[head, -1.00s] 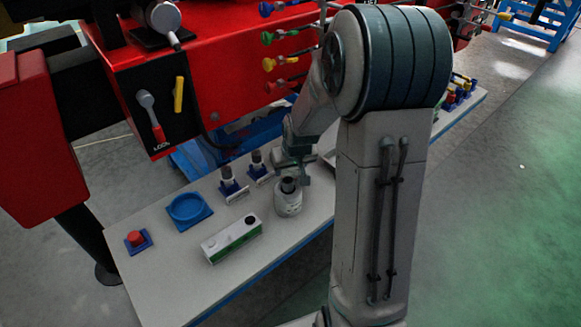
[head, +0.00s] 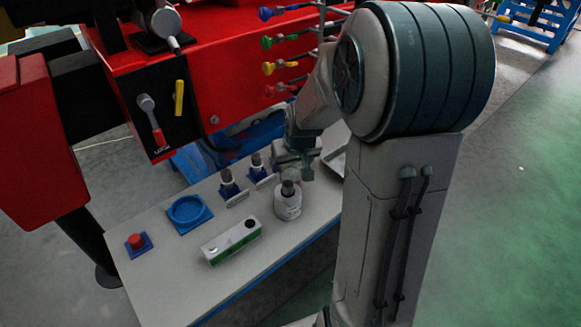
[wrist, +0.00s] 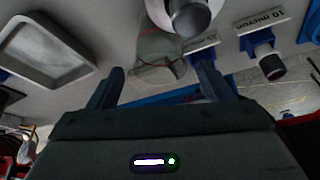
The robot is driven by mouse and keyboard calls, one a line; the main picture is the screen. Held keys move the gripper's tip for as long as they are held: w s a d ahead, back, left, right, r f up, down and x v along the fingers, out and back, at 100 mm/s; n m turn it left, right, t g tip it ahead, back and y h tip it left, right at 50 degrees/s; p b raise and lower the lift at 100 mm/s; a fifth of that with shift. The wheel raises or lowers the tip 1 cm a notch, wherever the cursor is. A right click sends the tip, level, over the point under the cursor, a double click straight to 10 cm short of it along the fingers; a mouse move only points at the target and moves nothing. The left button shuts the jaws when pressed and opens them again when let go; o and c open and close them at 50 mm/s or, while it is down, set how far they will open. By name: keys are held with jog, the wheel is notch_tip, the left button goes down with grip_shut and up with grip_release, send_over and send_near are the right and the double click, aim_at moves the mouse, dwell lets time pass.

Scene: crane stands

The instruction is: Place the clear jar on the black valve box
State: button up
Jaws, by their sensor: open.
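A clear, greyish see-through jar (wrist: 158,62) stands on the grey table in the wrist view, just beyond and between my fingertips. My gripper (wrist: 160,78) is open and empty, with a finger to either side of the jar's near end. Contact is not visible. In the head view my gripper (head: 297,166) is low over the table, behind the white canister, and I cannot make out the jar there. A black box (head: 160,112) with a red-gripped lever and a yellow handle, seemingly the valve box, is on the red machine's front at the left.
The white canister (head: 288,203) with a dark top stands close to my gripper. A white-green block (head: 231,241), blue ring holder (head: 188,212), red button (head: 136,241) and small labelled stands are nearby. A shallow tray (wrist: 50,48) lies to one side in the wrist view.

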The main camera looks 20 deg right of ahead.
jog(key=s+a+r+g, duration=0.1)
jog(key=s+a+r, duration=0.4)
jog(key=s+r, duration=0.3)
jog(key=s, duration=0.4)
jog(key=shift+r, duration=0.4)
jog(key=shift+g, duration=0.6)
jog(key=s, duration=0.2)
jog(key=s+a, duration=0.1)
jog(key=s, duration=0.2)
jog(key=s+a, duration=0.1)
jog(key=s, duration=0.2)
jog(key=shift+s+r+p, duration=0.15)
jog(key=shift+r+p, duration=0.05)
jog(key=shift+p, duration=0.1)
jog(key=shift+c, duration=1.3)
jog(key=shift+s, duration=0.25)
jog(key=shift+c, duration=0.5)
jog(key=c, duration=0.4)
jog(key=shift+d, duration=0.1)
jog(key=shift+c, duration=0.3)
